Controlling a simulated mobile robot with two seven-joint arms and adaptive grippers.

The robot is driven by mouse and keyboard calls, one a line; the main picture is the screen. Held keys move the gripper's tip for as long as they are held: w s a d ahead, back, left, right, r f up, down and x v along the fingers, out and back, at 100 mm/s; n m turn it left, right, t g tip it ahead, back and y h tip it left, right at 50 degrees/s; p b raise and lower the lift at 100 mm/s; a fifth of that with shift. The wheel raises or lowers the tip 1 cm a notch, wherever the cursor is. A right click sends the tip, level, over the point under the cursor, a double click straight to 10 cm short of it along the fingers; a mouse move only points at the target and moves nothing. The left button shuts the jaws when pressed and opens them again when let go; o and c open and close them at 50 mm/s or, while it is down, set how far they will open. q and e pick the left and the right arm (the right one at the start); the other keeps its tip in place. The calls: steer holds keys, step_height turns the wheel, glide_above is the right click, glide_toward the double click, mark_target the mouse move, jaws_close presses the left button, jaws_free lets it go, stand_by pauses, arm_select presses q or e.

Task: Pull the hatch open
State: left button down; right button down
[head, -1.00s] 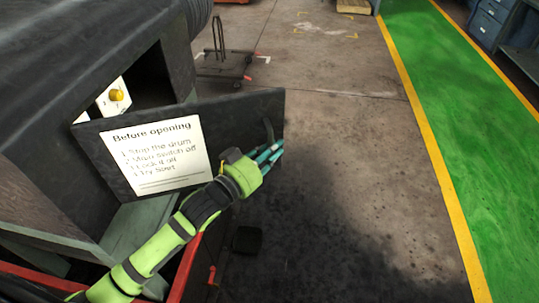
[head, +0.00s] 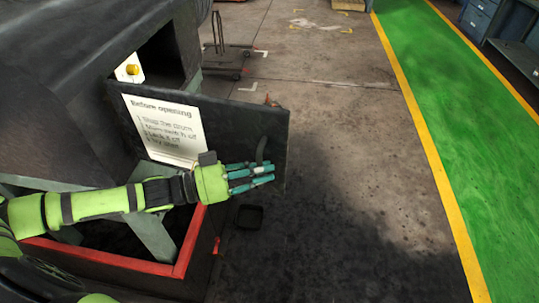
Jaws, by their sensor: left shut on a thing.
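The hatch (head: 225,125) is a dark flat panel that stands swung out from the dark machine housing, with a dark opening showing behind it. It carries a white notice (head: 163,128) headed "Before opening". A curved dark handle (head: 262,149) sits near its right edge. My left gripper (head: 266,173), with teal fingers, is shut on the handle in front of the panel. The fingers hide the lower part of the handle, so the exact grip is hard to see. My right gripper is not in view.
A yellow knob (head: 131,70) on a white plate shows inside the opening. A red-edged frame (head: 110,262) lies below my left arm. A wheeled trolley (head: 226,62) stands behind the hatch. The concrete floor (head: 345,180) to the right is clear.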

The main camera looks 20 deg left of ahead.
arm_select(q)
steer(key=shift+s+m+g+h, duration=0.3)
steer(key=shift+s, duration=0.65)
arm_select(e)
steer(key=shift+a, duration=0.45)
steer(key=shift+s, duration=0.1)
arm_select(q)
steer(key=c, duration=1.4)
jaws_free()
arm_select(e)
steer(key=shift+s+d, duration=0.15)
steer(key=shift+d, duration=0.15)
arm_select(q)
steer(key=v, duration=1.2)
